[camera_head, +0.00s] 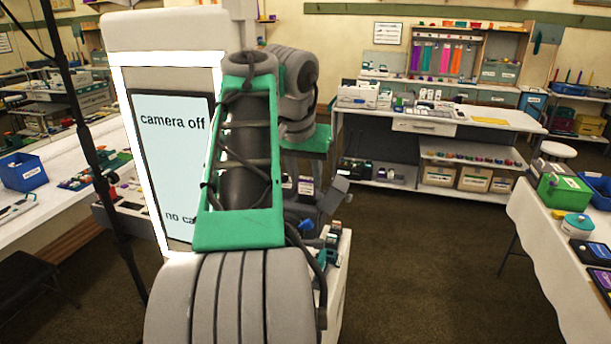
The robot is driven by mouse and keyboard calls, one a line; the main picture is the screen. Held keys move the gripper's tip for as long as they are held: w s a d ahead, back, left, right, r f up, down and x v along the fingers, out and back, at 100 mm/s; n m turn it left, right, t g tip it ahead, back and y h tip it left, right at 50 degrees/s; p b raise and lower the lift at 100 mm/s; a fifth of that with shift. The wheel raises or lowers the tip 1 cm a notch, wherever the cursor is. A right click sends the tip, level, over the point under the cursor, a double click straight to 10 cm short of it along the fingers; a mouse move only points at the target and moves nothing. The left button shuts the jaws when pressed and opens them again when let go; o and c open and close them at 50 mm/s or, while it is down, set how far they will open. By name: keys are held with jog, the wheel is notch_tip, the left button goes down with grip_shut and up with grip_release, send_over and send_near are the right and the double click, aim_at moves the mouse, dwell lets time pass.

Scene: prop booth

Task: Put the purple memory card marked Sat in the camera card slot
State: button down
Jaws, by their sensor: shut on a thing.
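A tall white booth with a bright edge carries a pale screen (160,165) at the left, close to me. The screen reads "camera off", and a lower line beginning "no ca" is cut off by my arm. My gripper (325,205) is partly in view just right of the arm's green link. It is shut, but its fingertips and what they hold are mostly hidden. A small blue spot (307,226) shows just below it, and I cannot tell what it is. I cannot make out the purple card marked Sat or the card slot.
A white stand (340,262) with small dark and teal items is behind my arm. A white table with a green box (563,193) is at the right. A workbench (440,118) stands at the back. A dark pole (85,140) is at the left. The floor right of centre is clear.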

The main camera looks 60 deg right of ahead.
jog(key=shift+f+b, duration=0.55)
jog(key=shift+f, duration=0.2)
jog(key=shift+f+b, duration=0.65)
jog(key=shift+f, duration=0.05)
